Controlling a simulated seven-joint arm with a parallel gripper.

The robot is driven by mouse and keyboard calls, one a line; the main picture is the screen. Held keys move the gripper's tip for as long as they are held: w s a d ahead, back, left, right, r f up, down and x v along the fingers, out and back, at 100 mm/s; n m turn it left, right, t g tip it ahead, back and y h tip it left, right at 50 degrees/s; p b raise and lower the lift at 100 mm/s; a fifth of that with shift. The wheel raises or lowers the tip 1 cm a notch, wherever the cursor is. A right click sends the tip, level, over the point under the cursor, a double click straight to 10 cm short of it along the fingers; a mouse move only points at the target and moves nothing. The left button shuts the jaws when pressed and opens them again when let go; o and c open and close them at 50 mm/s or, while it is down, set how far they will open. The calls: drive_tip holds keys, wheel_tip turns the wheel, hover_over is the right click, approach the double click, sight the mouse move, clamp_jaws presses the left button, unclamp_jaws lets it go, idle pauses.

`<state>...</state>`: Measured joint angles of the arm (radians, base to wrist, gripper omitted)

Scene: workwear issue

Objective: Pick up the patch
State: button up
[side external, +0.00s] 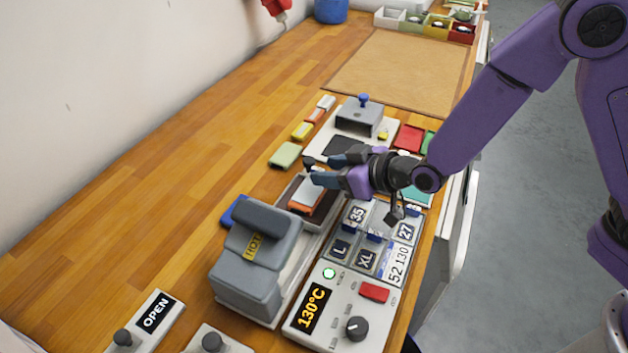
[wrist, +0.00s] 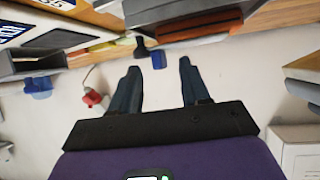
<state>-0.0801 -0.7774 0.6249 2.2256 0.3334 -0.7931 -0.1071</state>
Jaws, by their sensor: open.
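Square dark patches marked 35 (side external: 356,214), 27 (side external: 405,231), L (side external: 340,249) and XL (side external: 366,260) lie in a compartmented tray right of the press. I cannot tell which one the task means. My gripper (side external: 311,169) is open and empty, above the bench beyond the tray, its fingers pointing left towards the wall. Its two fingers also show in the wrist view (wrist: 158,72), apart with nothing between them. A white-and-orange block (side external: 313,192) lies below the fingers, by the press. No marked patch can be made out clearly in the wrist view.
A grey heat press (side external: 258,262) marked HOT stands at the front, beside a control box (side external: 330,318) reading 130°C. A white board with a grey fixture (side external: 360,118) lies behind the gripper. A brown mat (side external: 395,70) is clear. Bare wood lies left.

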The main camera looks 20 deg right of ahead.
drive_tip(key=shift+w+a+f, duration=0.3)
drive_tip(key=shift+w+f, duration=0.05)
drive_tip(key=shift+w, duration=0.1)
drive_tip(key=shift+c, duration=0.3)
clamp_jaws()
drive_tip(key=shift+r, duration=0.2)
drive_tip(key=shift+r, duration=0.6)
drive_tip(key=r+v, duration=0.1)
drive_tip(key=v, duration=0.8)
drive_tip(key=w+r+v, duration=0.1)
drive_tip(key=r+v, duration=0.1)
drive_tip(key=v, duration=0.6)
